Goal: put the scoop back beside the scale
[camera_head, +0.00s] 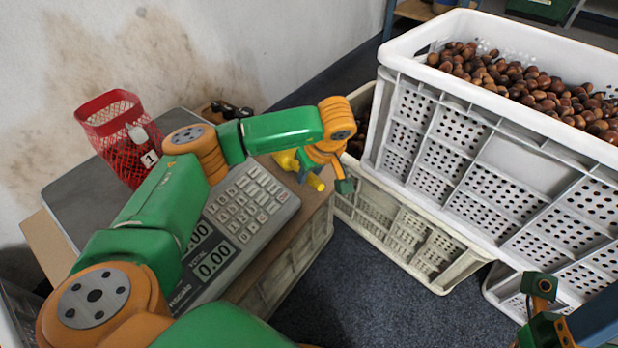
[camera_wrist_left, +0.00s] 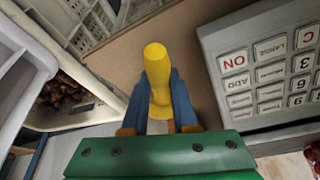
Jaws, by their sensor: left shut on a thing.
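The yellow scoop (camera_head: 286,160) is partly hidden behind my left wrist, at the right side of the scale (camera_head: 262,238). In the left wrist view its yellow handle (camera_wrist_left: 157,70) stands between the blue fingers of my left gripper (camera_wrist_left: 161,95), which is shut on it. The handle is over a brown board beside the scale's keypad (camera_wrist_left: 275,75); whether the scoop touches the board cannot be told. The scoop's bowl is not clearly visible. My right gripper (camera_head: 543,308) is at the lower right corner, partly cut off, far from the scoop.
A red net bag (camera_head: 118,135) with a number tag stands on the scale's plate. A white crate (camera_head: 470,165) full of chestnuts (camera_head: 530,85) stands on other crates at the right, close to my left gripper. Dark floor (camera_head: 375,300) is clear in front.

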